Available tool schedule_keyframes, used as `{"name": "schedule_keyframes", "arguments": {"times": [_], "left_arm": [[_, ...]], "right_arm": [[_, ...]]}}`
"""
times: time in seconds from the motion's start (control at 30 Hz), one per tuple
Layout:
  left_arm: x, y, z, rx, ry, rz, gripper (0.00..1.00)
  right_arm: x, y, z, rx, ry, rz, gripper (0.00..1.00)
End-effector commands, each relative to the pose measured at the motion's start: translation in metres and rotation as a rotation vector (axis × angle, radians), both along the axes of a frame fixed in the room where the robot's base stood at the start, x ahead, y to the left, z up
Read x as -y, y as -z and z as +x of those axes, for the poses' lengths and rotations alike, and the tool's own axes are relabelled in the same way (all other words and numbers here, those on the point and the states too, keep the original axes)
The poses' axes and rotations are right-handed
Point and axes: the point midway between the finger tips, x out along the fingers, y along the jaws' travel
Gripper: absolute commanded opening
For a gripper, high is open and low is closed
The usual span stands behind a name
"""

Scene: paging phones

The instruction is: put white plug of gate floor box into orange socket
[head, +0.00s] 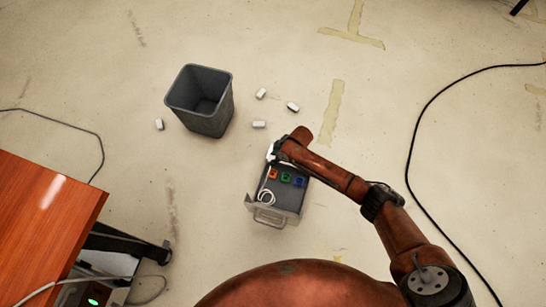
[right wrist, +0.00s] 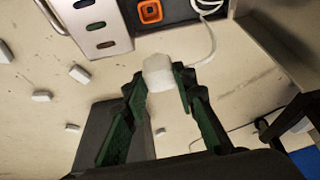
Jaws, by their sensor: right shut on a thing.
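The grey floor box (head: 277,205) stands on the floor near the middle of the head view. Its orange socket (head: 272,173) sits leftmost in a row with a green and a blue socket. The orange socket also shows at the top of the right wrist view (right wrist: 150,11). My right gripper (head: 273,153) is at the box's far edge, beyond the sockets. In the right wrist view its fingers are shut on the white plug (right wrist: 158,72), held apart from the orange socket. A white cord (right wrist: 207,42) hangs beside it. My left gripper is not in view.
A dark grey bin (head: 205,122) stands behind the box to the left, with several small white blocks (head: 259,124) around it. A wooden-topped desk (head: 45,220) is at left. A black cable (head: 412,150) runs along the floor at right.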

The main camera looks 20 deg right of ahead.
Motion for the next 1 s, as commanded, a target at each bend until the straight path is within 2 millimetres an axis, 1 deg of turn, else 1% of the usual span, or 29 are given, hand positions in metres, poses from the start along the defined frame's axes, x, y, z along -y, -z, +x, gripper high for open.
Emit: {"name": "schedule_keyframes", "arguments": {"times": [0.1, 1.0], "left_arm": [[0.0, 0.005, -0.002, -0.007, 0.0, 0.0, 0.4], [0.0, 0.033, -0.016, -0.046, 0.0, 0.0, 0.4]], "right_arm": [[0.0, 0.009, 0.0, -0.002, 0.0, 0.0, 0.01], [0.0, 0.061, 0.0, -0.002, 0.0, 0.0, 0.01]]}}
